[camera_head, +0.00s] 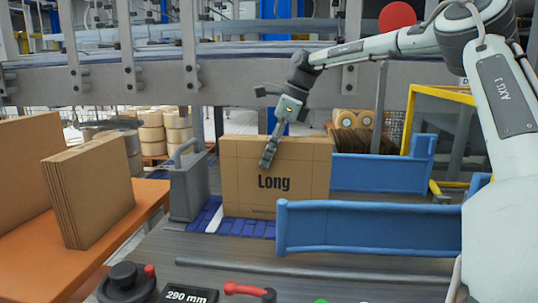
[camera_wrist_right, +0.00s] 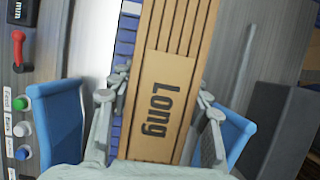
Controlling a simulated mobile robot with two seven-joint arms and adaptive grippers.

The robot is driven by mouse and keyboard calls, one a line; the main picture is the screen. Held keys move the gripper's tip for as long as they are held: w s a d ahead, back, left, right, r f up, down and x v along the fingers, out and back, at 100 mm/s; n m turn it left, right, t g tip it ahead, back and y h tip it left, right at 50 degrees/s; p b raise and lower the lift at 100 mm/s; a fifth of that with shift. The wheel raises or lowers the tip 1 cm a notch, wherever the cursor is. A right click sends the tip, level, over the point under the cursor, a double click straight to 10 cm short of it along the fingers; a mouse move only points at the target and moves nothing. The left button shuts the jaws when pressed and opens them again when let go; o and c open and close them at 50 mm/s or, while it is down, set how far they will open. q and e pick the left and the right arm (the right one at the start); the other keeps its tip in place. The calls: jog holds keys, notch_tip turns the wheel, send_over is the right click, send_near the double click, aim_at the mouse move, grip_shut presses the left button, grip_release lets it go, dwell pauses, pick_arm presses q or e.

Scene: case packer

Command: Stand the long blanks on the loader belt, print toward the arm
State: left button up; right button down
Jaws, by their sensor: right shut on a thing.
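A stack of long blanks (camera_head: 305,185) stands upright on the blue loader belt (camera_head: 252,228), with the printed word "Long" facing me in the head view. My right gripper (camera_head: 268,158) reaches down over its top edge and is shut on it. In the right wrist view the long blanks (camera_wrist_right: 165,75) lie between the two fingers of the right gripper (camera_wrist_right: 160,95), with several parallel board edges and the "Long" print showing. More brown blanks (camera_head: 90,195) stand upright on the orange table (camera_head: 130,225) at the left. My left gripper is out of view.
A grey upright plate with a handle (camera_head: 188,188) stands just left of the held blanks. Blue side guides (camera_head: 365,228) flank the belt on the right. A black knob (camera_head: 126,283), a "290 mm" display (camera_head: 188,296) and a red lever (camera_head: 245,289) line the front edge.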

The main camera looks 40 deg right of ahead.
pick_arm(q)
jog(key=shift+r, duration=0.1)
pick_arm(e)
jog(key=c, duration=0.7)
grip_release()
jog(key=shift+c, duration=0.2)
jog(key=p+v, duration=0.1)
jog(key=v, duration=1)
jog(key=shift+s+r, duration=0.1)
jog(key=shift+r, duration=0.2)
jog(key=shift+s+d+r, duration=0.1)
jog(key=shift+r, duration=0.15)
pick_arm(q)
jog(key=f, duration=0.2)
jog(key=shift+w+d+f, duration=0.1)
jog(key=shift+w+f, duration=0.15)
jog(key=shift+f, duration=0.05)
